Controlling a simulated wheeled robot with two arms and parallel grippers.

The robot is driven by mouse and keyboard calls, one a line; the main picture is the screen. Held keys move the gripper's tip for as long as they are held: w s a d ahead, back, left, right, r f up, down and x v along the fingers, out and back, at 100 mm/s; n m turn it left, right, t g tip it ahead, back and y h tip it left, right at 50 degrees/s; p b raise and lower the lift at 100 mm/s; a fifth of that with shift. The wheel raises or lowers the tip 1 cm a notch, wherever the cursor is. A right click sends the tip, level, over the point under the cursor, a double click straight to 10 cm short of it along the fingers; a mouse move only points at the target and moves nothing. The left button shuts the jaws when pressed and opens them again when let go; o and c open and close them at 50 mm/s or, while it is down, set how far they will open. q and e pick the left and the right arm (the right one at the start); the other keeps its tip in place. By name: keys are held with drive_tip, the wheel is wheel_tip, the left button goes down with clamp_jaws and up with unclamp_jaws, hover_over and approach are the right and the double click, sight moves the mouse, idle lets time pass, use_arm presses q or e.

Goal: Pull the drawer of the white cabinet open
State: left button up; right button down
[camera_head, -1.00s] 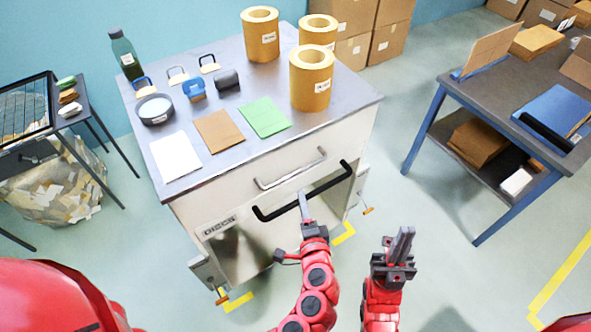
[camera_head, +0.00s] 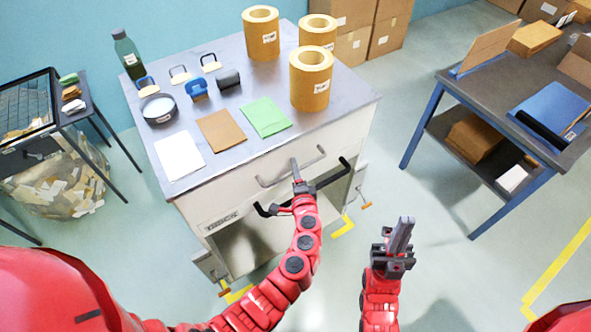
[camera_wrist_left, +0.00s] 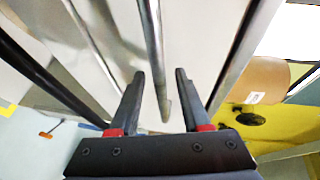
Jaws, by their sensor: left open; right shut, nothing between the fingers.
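The white cabinet (camera_head: 337,137) stands in the middle under a grey top. Its drawer front (camera_head: 240,190) looks closed and carries a silver bar handle (camera_head: 314,158). My left gripper (camera_head: 295,166) is at this handle and covers part of it. In the left wrist view the handle (camera_wrist_left: 155,50) runs between the two open fingers (camera_wrist_left: 160,78); I cannot tell whether it touches them. My right gripper (camera_head: 402,236) is shut and empty, out in front of the cabinet's right side.
A black bar (camera_head: 333,175) crosses the cabinet front below the drawer handle, close to my left gripper. Cardboard rolls (camera_head: 310,80), a bottle (camera_head: 127,55) and sheets stand or lie on top. A blue-legged table (camera_head: 425,125) is at right. The floor between is clear.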

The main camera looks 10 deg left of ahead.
use_arm(q)
clamp_jaws()
idle(1.3)
